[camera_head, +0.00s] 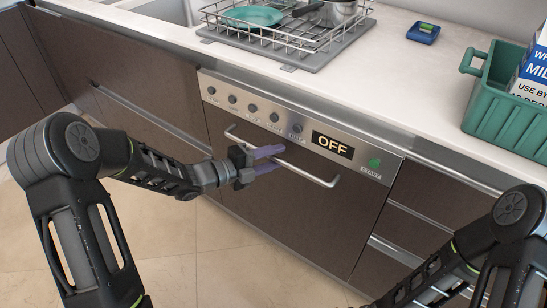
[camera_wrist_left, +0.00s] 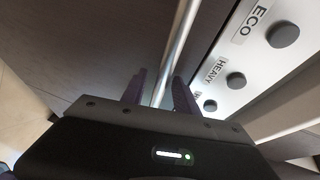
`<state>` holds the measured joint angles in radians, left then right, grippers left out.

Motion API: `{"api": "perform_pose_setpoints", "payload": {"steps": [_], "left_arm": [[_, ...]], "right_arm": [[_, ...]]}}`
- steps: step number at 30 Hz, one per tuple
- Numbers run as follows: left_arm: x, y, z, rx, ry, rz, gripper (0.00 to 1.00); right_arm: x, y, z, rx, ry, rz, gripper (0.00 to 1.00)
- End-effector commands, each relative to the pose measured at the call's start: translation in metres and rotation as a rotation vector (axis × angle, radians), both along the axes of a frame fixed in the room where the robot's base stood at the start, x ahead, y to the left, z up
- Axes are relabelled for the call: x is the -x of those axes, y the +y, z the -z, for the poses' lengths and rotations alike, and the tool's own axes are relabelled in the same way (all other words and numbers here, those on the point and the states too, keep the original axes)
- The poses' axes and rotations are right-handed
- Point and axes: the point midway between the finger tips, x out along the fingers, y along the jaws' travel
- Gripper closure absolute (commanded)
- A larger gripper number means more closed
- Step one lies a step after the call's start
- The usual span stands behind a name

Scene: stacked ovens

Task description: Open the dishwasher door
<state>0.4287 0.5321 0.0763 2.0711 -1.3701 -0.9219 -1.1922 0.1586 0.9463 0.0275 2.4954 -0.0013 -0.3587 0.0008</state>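The dishwasher door (camera_head: 320,210) is a dark brown front panel below a silver control strip (camera_head: 290,125), and it is shut. Its silver bar handle (camera_head: 315,178) runs across the top of the door. My left gripper (camera_head: 277,158) is at the left part of this handle, its purple fingers apart, one above and one below the bar. In the left wrist view the handle (camera_wrist_left: 178,48) runs between the two fingers of the left gripper (camera_wrist_left: 159,88), with gaps showing beside it. Contact cannot be told. My right gripper is outside the view; only my right arm shows.
The control strip has several knobs and an OFF display (camera_head: 332,146). On the counter (camera_head: 400,75) above stand a dish rack (camera_head: 290,45), a blue item (camera_head: 423,33) and a green crate (camera_head: 505,105) with a milk carton (camera_head: 535,70). The floor (camera_head: 235,270) before the door looks clear.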

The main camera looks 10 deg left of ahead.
Motion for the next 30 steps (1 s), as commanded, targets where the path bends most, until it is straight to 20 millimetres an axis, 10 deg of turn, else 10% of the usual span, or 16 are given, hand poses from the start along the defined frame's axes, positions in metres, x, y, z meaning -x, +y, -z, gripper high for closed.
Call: {"api": "perform_pose_setpoints", "payload": {"steps": [6, 19, 30], "left_arm": [[-0.0001, 0.0001, -0.0003, 0.0, 0.0, 0.0, 0.65], [0.0001, 0.0003, -0.0002, 0.0, 0.0, 0.0, 1.0], [0.0001, 0.0004, 0.0, 0.0, 0.0, 0.0, 1.0]], "right_arm": [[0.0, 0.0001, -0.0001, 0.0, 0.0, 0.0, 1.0], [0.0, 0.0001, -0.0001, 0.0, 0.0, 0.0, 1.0], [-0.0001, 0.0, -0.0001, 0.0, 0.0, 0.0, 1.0]]}}
